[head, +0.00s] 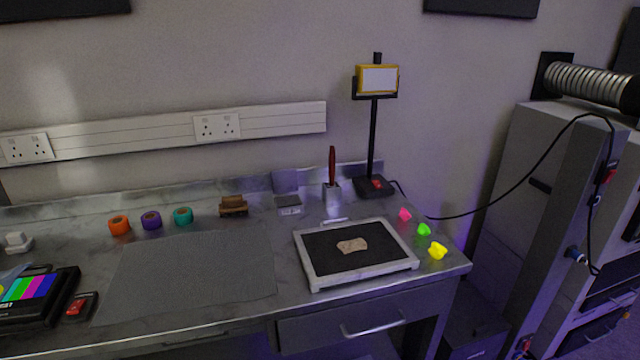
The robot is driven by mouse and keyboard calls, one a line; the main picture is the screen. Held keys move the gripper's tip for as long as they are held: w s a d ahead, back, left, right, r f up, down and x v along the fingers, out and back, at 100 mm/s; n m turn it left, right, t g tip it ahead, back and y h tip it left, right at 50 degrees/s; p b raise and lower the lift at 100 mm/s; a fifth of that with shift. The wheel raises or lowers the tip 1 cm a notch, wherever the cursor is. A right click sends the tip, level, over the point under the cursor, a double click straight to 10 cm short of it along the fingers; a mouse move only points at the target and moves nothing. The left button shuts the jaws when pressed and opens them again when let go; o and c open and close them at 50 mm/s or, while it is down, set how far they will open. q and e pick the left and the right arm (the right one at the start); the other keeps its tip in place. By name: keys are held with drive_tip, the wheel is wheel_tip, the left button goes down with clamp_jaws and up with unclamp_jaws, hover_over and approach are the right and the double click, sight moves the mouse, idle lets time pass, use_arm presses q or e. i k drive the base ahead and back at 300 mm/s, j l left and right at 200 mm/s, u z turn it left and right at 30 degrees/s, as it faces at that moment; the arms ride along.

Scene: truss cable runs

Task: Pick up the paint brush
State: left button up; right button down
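The paint brush appears to be the thing with a dark red handle (332,166) that stands upright in a small light holder (332,193) toward the back of the bench. Its lower end is hidden inside the holder. The black foot of a lamp stand (374,187) is just right of the holder. Neither of my grippers shows in the head view.
A framed black tray (330,273) with a tan piece (352,246) lies in front of the holder. Pink, green and yellow small items (437,250) sit right of it. Tape rolls (151,220) and a grey mat (190,270) lie left. A monitor (30,297) is far left.

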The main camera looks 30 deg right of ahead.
sight(332, 155)
drive_tip(key=l+u, duration=0.15)
drive_tip(key=l, duration=0.3)
drive_tip(key=k+l+u, duration=0.15)
drive_tip(key=l, duration=0.25)
drive_tip(key=l+u, duration=0.15)
drive_tip(key=l, duration=0.3)
drive_tip(key=k+l+u, duration=0.15)
drive_tip(key=l, duration=0.25)
drive_tip(key=i+l, duration=0.05)
